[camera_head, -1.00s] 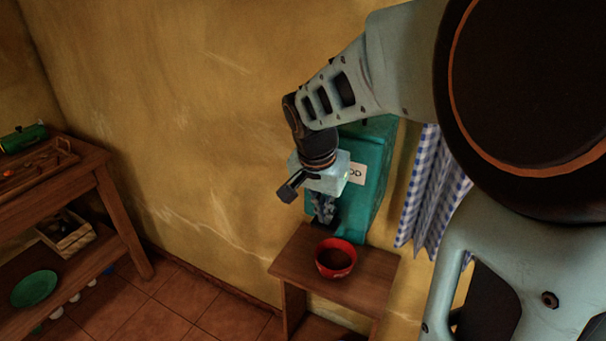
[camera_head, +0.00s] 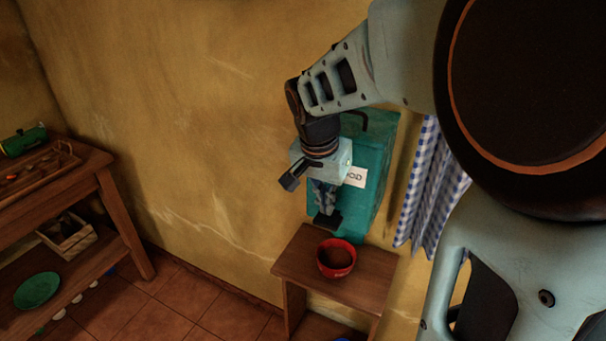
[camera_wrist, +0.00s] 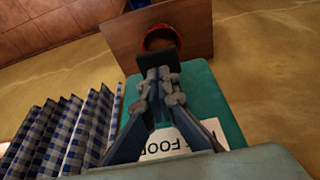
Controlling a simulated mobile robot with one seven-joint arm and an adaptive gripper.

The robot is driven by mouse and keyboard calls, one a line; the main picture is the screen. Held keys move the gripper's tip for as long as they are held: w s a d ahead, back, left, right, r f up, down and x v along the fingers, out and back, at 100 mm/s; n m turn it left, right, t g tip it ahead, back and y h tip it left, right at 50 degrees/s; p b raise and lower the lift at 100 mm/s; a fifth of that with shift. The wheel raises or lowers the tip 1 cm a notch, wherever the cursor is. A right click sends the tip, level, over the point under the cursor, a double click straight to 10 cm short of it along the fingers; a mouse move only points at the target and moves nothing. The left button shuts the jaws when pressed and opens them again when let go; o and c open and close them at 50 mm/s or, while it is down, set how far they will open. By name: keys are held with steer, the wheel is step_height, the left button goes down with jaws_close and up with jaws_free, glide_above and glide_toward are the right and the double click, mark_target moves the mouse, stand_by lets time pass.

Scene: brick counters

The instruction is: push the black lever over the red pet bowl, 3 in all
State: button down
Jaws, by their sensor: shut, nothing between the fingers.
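The black lever (camera_head: 327,222) sticks out low on the front of a teal dispenser (camera_head: 373,180) on the wall, above the bowl. In the wrist view the black lever (camera_wrist: 158,62) lies right at my fingertips. My gripper (camera_head: 326,209) is shut and empty, pointing down in front of the dispenser; its fingertips appear at or just above the lever, and contact is hard to tell. The red pet bowl (camera_head: 337,270) stands upright below with brown contents. In the wrist view the bowl (camera_wrist: 160,33) is partly hidden behind the lever.
The bowl stands on a small wooden table (camera_head: 296,264) against the wall. A blue checked curtain (camera_head: 432,190) hangs right of the dispenser. A wooden shelf (camera_head: 122,210) with a green plate (camera_head: 37,290) and a crate (camera_head: 68,243) stands at the left. The floor between is clear.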

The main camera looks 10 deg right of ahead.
steer(key=p+v, duration=0.4)
steer(key=v, duration=0.4)
steer(key=shift+r, duration=0.25)
steer(key=shift+w, duration=0.15)
